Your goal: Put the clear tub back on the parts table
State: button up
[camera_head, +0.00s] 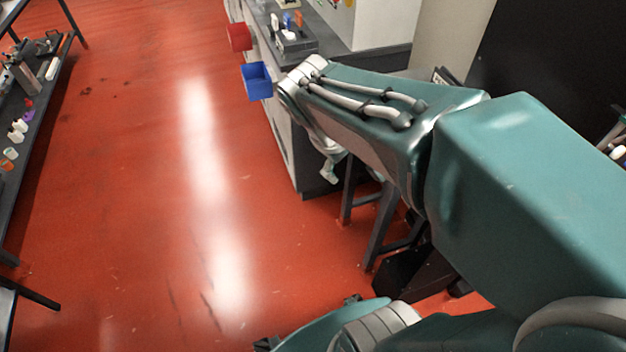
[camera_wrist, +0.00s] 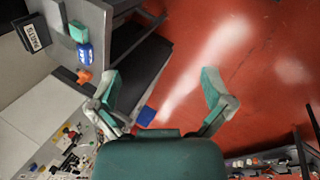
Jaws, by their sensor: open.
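I cannot make out the clear tub in either view. In the wrist view a sign (camera_wrist: 38,35) that seems to read PARTS stands at the upper left. Beside it is a grey surface (camera_wrist: 98,35), likely the parts table, bearing a green block, a blue item (camera_wrist: 83,54) and an orange item (camera_wrist: 83,75). My gripper (camera_wrist: 160,76) is open, its two fingers wide apart with nothing between them but floor and dark furniture beyond. In the head view my arm hides most of the gripper; only a small part shows below the forearm.
A blue bin (camera_head: 257,82) and a red bin (camera_head: 238,37) stick out from the workbench side (camera_head: 284,130). A dark stool (camera_head: 378,220) stands under my arm. A shelf (camera_head: 42,110) with small items runs along the left. The red floor (camera_head: 150,200) between is clear.

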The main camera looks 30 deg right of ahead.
jog(key=s+a+r+m+t+y, duration=0.2)
jog(key=s+a+m+t+y, duration=0.1)
jog(key=a, duration=0.5)
jog(key=shift+s+a+r+t+y, duration=0.4)
jog(key=shift+s+t+y, duration=0.4)
jog(key=shift+s, duration=0.3)
jog(key=shift+c, duration=0.3)
